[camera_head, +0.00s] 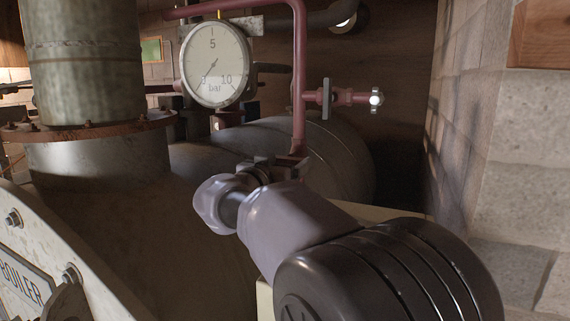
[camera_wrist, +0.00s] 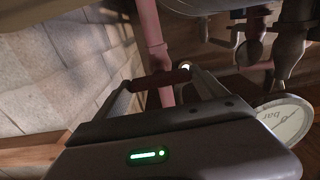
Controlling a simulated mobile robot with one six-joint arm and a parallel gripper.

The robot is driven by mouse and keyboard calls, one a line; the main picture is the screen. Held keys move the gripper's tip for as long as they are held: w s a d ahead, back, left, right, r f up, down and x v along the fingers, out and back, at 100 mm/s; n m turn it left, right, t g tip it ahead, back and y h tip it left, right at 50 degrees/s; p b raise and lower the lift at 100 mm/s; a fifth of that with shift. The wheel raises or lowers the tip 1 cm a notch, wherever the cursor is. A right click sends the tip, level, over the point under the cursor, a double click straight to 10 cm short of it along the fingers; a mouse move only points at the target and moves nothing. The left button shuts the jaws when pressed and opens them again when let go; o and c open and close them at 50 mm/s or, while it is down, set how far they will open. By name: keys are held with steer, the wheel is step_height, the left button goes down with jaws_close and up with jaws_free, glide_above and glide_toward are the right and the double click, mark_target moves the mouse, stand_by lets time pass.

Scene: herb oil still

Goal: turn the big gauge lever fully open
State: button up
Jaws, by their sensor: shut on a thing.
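The big gauge (camera_head: 214,62) is a round white dial marked in bar, on the left of the red pipe in the head view. It also shows at the right edge of the wrist view (camera_wrist: 288,121). The lever is a dark red bar (camera_wrist: 161,78) crossing between my fingers in the wrist view, in front of the pink-red pipe. My gripper (camera_wrist: 166,84) is shut on this bar. In the head view my gripper (camera_head: 272,168) is at the lower end of the red pipe, below and right of the gauge, and my wrist hides part of the lever.
The red pipe (camera_head: 299,85) rises beside the gauge. A side branch (camera_head: 347,97) with a dark plate and a shiny end sticks out right. The boiler body (camera_head: 120,215) and rusty flange (camera_head: 85,130) fill the left. A stone wall (camera_head: 525,150) stands close on the right.

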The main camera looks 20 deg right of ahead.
steer(key=shift+f, duration=0.15)
steer(key=n+b, duration=0.8)
steer(key=n, duration=0.9)
steer(key=shift+n, duration=0.4)
stand_by(0.4)
steer(key=o, duration=1.3)
steer(key=shift+w+d, duration=0.1)
steer(key=shift+d, duration=0.05)
